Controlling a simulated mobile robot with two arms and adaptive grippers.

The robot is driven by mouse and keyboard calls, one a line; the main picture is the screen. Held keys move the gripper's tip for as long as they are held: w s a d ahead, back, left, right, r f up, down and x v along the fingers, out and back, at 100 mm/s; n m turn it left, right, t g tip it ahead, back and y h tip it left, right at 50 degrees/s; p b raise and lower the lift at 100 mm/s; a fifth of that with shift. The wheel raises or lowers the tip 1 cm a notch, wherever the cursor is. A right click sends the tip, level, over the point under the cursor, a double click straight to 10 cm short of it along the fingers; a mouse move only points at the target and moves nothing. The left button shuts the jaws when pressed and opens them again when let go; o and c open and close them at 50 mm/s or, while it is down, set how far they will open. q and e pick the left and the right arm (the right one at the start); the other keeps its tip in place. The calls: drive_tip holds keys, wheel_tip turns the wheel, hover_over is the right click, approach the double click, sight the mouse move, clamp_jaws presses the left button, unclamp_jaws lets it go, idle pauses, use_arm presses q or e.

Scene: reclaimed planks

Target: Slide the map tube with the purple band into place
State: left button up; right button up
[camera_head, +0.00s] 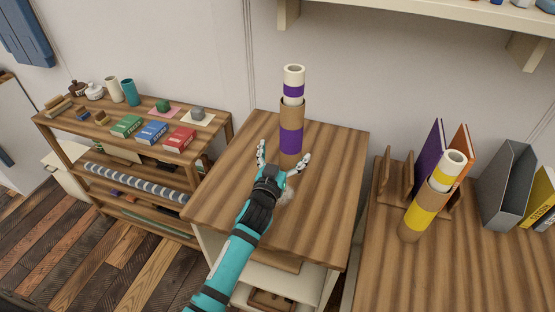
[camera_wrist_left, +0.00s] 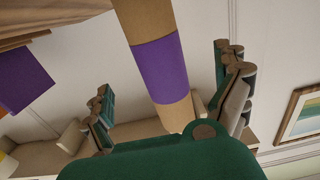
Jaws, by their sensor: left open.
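The white map tube with the purple band (camera_head: 293,76) stands upright in the mouth of a brown cardboard holder (camera_head: 291,113), with its upper part sticking out. The holder has its own wide purple band and stands on the wooden cabinet top (camera_head: 230,205). My left gripper (camera_head: 282,160) is open, with one finger on each side of the holder's lower part. In the left wrist view, the holder (camera_wrist_left: 160,68) passes between the spread fingers, with gaps on both sides. The tube's lower end is hidden inside the holder. My right gripper is not in view.
At right, another holder with a yellow band (camera_head: 424,211) contains a white tube, near a wooden rack (camera_head: 396,188) and a grey file box (camera_head: 505,173). At left, a shelf unit (camera_head: 60,124) bears books and cups. The cabinet top around the purple-banded holder is mostly clear.

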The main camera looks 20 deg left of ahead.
use_arm(q)
drive_tip(key=shift+s+f, duration=0.1)
idle(0.4)
drive_tip(key=shift+s, duration=0.5)
drive_tip(key=s, duration=1.1)
drive_tip(key=shift+a, duration=0.15)
drive_tip(key=shift+s, duration=0.1)
